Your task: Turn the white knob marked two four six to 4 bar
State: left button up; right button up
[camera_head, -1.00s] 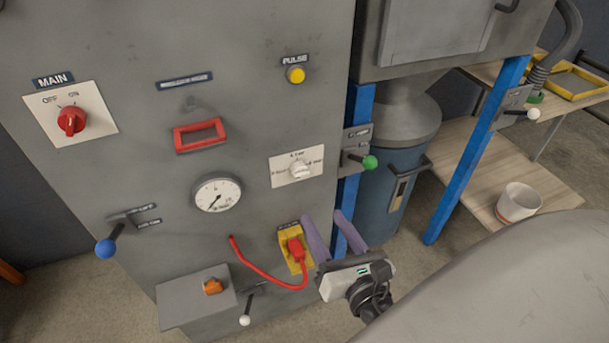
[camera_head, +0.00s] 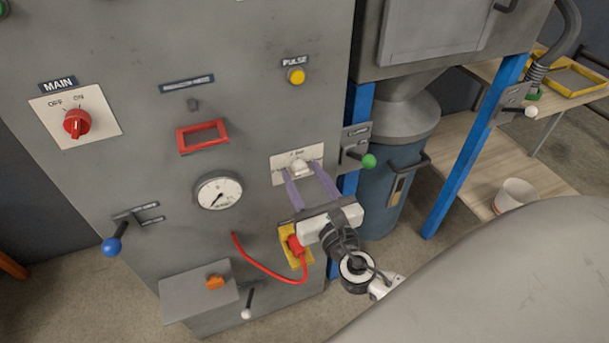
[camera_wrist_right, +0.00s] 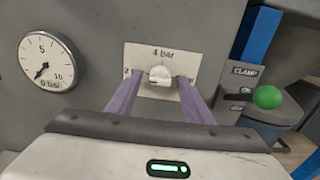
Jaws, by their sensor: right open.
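The white knob (camera_head: 299,167) sits on a pale plate (camera_head: 283,161) on the grey cabinet front. In the right wrist view the knob (camera_wrist_right: 159,75) is below the "4 bar" label, with a 2 at the plate's left; the right label is covered by a finger. My right gripper (camera_head: 309,173) is open, its two purple fingers reaching up toward the knob, one on each side. In the wrist view the fingertips (camera_wrist_right: 159,77) flank the knob with gaps showing. The pressure gauge (camera_head: 218,191) has its needle at the low end, near 0 in the wrist view. My left gripper is not in view.
A green-tipped clamp lever (camera_head: 368,160) stands close to the right of the plate. A red plug (camera_head: 295,243) with a red cable is below, near my right wrist.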

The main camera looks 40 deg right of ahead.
jog(key=c, duration=1.1)
jog(key=shift+o, duration=0.2)
